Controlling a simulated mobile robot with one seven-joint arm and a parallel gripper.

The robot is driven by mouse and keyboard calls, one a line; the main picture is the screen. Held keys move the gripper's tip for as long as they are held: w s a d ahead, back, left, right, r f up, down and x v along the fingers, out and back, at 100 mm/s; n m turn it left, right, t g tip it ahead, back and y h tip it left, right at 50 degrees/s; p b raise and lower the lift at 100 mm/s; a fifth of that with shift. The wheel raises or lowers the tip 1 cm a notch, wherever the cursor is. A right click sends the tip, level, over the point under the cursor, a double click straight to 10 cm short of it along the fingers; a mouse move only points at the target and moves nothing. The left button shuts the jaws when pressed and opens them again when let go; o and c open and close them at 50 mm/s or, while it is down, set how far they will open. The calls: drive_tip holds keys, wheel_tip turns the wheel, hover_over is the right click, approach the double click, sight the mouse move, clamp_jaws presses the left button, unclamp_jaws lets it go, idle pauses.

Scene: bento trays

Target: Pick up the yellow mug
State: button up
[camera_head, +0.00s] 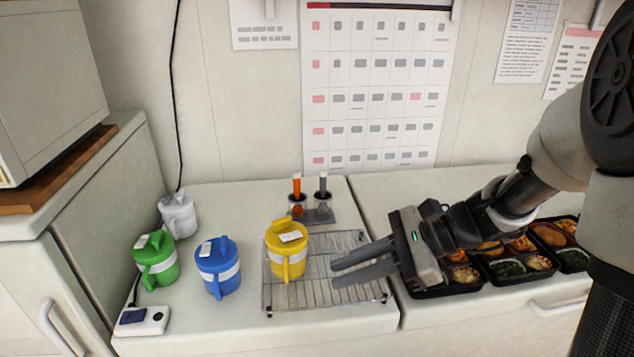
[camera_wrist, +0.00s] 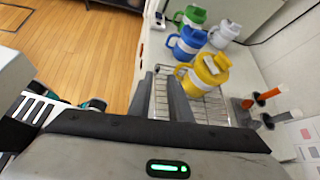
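The yellow mug (camera_head: 287,262) has a lid, a pale band and a handle facing the front. It stands upright on the left part of a wire rack (camera_head: 345,297). In the wrist view, the yellow mug (camera_wrist: 206,74) is just beyond and to the right of my fingertips. My gripper (camera_head: 334,274) points left over the rack, to the right of the mug and apart from it. In the wrist view, my gripper (camera_wrist: 160,82) shows two separated fingers with nothing between them.
A blue mug (camera_head: 219,266), a green mug (camera_head: 158,262) and a white mug (camera_head: 178,215) stand left of the rack. A holder with orange and grey handled items (camera_head: 312,214) stands behind it. Filled bento trays (camera_head: 492,285) lie right.

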sight(288, 277)
drive_tip(key=w+f+m+t+y+b, duration=0.1)
drive_tip(key=w+f+m+y, duration=0.1)
drive_tip(key=w+f+m, duration=0.1)
drive_tip(key=shift+w+f, duration=0.15)
drive_tip(key=shift+w, duration=0.2)
drive_tip(key=b+x, duration=0.2)
drive_tip(key=x, duration=1)
drive_tip(key=shift+w, duration=0.1)
drive_tip(key=b+x, duration=0.1)
drive_tip(key=x, duration=0.3)
drive_tip(key=shift+w+a+f, duration=0.2)
drive_tip(key=shift+a+f, duration=0.05)
drive_tip(key=shift+f, duration=0.1)
drive_tip(key=shift+a, duration=0.2)
clamp_jaws()
drive_tip(key=shift+r, duration=0.1)
